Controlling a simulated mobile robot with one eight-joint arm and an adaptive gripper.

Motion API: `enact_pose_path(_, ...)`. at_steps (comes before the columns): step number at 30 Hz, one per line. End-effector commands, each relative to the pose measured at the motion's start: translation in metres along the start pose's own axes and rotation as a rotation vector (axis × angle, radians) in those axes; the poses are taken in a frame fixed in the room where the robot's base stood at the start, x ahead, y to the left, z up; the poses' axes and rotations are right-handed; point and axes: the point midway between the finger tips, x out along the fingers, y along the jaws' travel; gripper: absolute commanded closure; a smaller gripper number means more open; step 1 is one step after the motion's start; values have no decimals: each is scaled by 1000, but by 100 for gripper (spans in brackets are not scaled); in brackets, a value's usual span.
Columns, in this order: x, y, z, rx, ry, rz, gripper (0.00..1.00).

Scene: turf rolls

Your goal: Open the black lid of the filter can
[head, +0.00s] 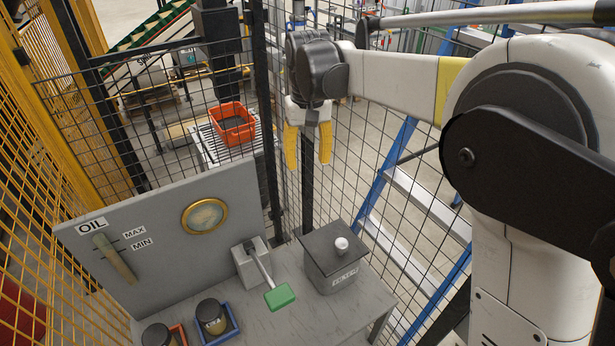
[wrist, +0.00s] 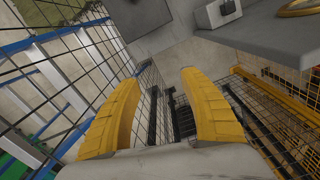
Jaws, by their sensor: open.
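The filter can (head: 335,276) is a grey box on the grey bench, at the right of the bench in the head view. In the wrist view part of a dark grey square top, probably the lid (wrist: 140,18), shows at the upper edge. My gripper (head: 308,165) hangs above and behind the can with yellow fingers pointing down. The fingers are apart and empty, and they also show in the wrist view (wrist: 160,105).
A lever with a green handle (head: 280,296) stands left of the can. A grey panel (head: 160,235) with an oil gauge and round dial rises behind the bench. Two dark-topped jars (head: 211,316) sit at the front left. Black mesh fencing (head: 375,190) stands close behind.

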Motion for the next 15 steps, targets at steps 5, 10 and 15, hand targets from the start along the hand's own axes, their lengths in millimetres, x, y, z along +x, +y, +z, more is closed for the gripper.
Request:
enact_pose_path(5, -16, 0, 0, 0, 0, 0, 49)
enact_pose_path(10, -19, 0, 0, 0, 0, 0, 49)
enact_pose_path(15, -19, 1, 1, 1, 1, 0, 49)
